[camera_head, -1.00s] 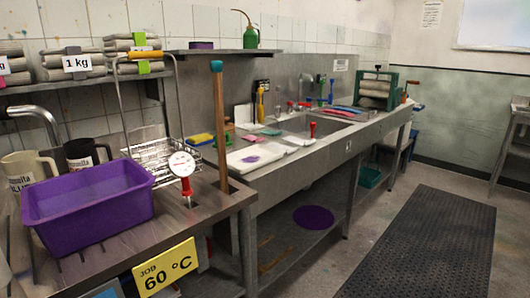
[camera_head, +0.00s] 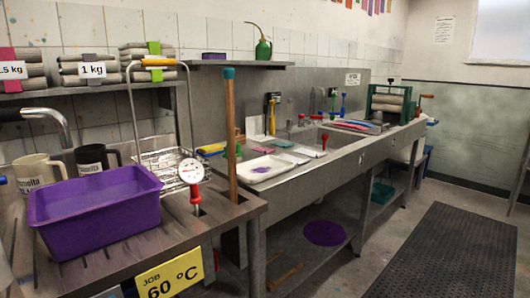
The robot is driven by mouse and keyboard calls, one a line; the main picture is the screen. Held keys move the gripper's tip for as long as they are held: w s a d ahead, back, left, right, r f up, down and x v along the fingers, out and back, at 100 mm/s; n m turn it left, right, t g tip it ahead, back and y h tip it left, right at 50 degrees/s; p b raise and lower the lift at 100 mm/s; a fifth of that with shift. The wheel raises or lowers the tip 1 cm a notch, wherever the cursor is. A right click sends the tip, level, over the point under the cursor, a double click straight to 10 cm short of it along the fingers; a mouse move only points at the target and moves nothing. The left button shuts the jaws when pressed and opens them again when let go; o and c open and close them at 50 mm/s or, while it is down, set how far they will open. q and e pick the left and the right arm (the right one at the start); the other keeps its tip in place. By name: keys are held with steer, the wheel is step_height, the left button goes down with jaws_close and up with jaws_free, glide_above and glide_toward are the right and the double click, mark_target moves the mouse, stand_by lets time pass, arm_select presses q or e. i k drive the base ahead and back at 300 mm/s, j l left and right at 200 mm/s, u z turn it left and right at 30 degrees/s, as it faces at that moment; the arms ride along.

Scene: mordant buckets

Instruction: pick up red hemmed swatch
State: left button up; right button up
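I cannot pick out a red hemmed swatch for certain. Several small coloured pieces hang along the top edge of the head view (camera_head: 370,6), some reddish, too small to show hems. A flat stack with red and blue (camera_head: 352,125) lies on the counter by the roller press. A white tray (camera_head: 250,176) on the counter holds a purple piece (camera_head: 261,169). A pink piece (camera_head: 262,150) and a green piece (camera_head: 281,143) lie behind it. Neither of my grippers is in view.
A purple tub (camera_head: 95,215) stands on the near bench, with a wire basket (camera_head: 160,165) and dial thermometer (camera_head: 191,171) beside it. A wooden stick (camera_head: 231,140) stands upright at the bench's right end. A dark floor mat (camera_head: 450,255) lies on open floor at right.

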mark_target(263, 150)
steer(key=i+l, duration=0.95)
steer(key=i, duration=0.15)
